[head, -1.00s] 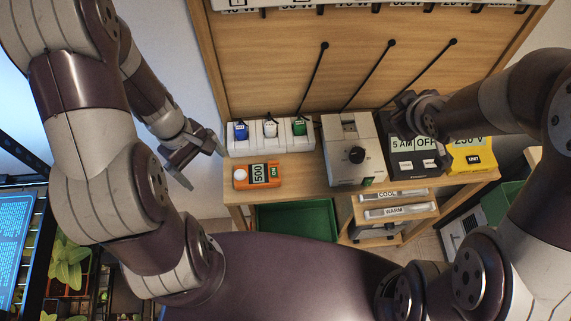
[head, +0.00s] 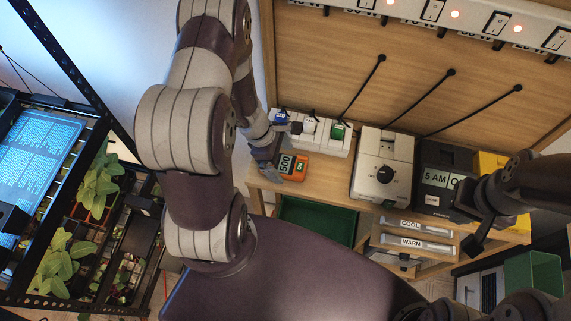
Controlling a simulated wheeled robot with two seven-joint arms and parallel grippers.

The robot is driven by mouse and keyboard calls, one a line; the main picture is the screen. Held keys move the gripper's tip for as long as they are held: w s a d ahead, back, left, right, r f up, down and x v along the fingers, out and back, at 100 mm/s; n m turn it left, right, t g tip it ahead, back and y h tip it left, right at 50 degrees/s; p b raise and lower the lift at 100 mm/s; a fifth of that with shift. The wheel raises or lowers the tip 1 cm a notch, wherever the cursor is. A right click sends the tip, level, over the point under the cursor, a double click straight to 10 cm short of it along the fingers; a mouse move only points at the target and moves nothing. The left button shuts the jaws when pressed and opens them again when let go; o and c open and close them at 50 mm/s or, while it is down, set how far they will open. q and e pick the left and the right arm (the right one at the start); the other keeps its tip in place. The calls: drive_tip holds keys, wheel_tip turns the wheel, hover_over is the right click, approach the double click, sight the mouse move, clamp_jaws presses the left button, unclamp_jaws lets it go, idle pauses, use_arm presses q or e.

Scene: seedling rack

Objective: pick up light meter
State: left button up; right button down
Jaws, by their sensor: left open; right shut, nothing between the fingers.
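The light meter is an orange device (head: 296,169) with a 500 display, lying on the wooden bench near its left end. Its left part, where a white dome was visible earlier, is hidden behind my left gripper. My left gripper (head: 278,152) is open at the meter's left end, one finger behind it and one in front. I cannot tell whether the fingers touch it. My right gripper (head: 476,240) is shut and empty, in front of the bench's right part, away from the meter.
A power strip (head: 326,146) with coloured plugs stands behind the meter. A grey box with a dial (head: 383,175), a dark timer (head: 441,178) and a yellow unit (head: 491,166) stand to the right. A green bin (head: 318,222) sits below. A plant rack (head: 95,170) is at the left.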

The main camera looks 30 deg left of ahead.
use_arm(q)
wheel_tip(320, 180, down, 2)
drive_tip(key=shift+w+d, duration=0.1)
use_arm(e)
drive_tip(key=shift+a, duration=0.3)
use_arm(q)
drive_tip(key=shift+d, duration=0.15)
drive_tip(key=c, duration=1.2)
drive_tip(key=shift+r, duration=0.1)
